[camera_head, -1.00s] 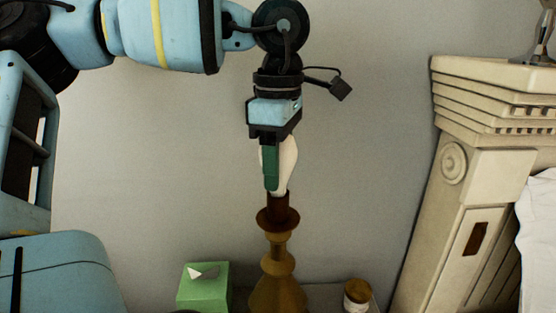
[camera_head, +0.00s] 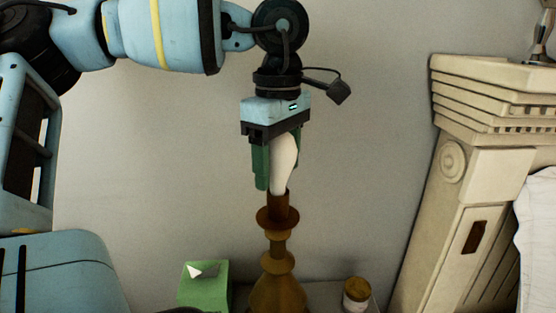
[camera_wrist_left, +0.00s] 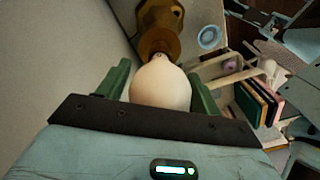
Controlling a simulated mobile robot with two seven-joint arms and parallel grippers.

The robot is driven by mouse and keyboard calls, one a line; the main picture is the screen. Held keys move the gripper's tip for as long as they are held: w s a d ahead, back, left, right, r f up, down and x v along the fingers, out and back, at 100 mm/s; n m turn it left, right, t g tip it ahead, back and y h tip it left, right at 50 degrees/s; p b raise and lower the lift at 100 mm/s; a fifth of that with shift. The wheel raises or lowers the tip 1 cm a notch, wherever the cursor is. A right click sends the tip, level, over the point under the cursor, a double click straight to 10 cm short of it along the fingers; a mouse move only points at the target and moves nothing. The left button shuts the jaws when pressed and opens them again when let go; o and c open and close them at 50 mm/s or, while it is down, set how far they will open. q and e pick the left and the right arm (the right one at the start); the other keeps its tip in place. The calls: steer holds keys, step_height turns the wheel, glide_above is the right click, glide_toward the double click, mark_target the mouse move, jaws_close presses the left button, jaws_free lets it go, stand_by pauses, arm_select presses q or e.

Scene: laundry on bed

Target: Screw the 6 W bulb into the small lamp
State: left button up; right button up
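The white bulb (camera_head: 286,165) stands upright right above the collar of the brown lamp (camera_head: 279,285). Its lower end meets the collar; how deep it sits is hidden. My left gripper (camera_head: 274,180) points down from above, with its green fingers on either side of the bulb. In the left wrist view the bulb (camera_wrist_left: 160,88) lies between the two fingers, in line with the lamp (camera_wrist_left: 158,30). The fingers are very close to the bulb's sides, and I cannot tell whether they press on it. The bulb's wattage mark is not visible. My right gripper is not in view.
A green tissue box (camera_head: 205,288) stands left of the lamp, and a jar with a gold lid (camera_head: 357,294) stands to its right. The wall behind the lamp is bare.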

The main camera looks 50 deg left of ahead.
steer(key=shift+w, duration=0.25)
arm_select(q)
steer(key=shift+n, duration=1.8)
steer(key=shift+n+b, duration=0.5)
steer(key=shift+n, duration=1.2)
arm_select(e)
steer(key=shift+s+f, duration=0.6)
arm_select(q)
steer(key=n, duration=0.3)
steer(key=shift+n, duration=0.3)
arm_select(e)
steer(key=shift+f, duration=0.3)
arm_select(q)
steer(key=shift+b, duration=0.3)
